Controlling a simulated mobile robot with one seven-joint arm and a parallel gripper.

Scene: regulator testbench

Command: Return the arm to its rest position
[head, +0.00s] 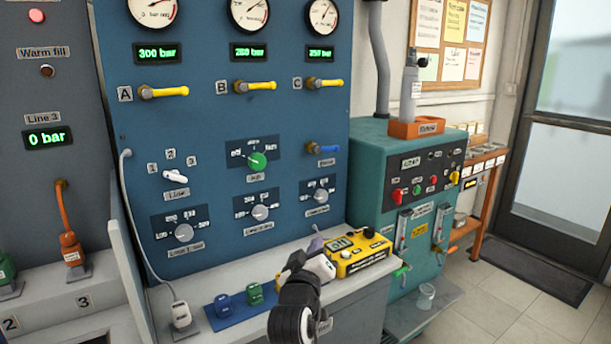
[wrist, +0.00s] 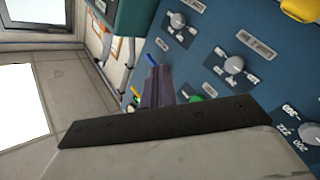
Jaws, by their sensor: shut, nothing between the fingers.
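My arm rises from the bottom middle of the head view, in front of the test bench. My gripper (head: 315,244) points toward the blue panel (head: 215,110), just left of the yellow meter (head: 356,254) in that view. Its purple fingers are together with nothing between them. They also show in the wrist view (wrist: 155,88), pointing toward the blue panel's lower right part. The gripper body hides part of the bench top and the lower part of the wrist view.
A teal cabinet (head: 385,158) stands to the right. Open floor (head: 510,310) lies beyond it, toward the door.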

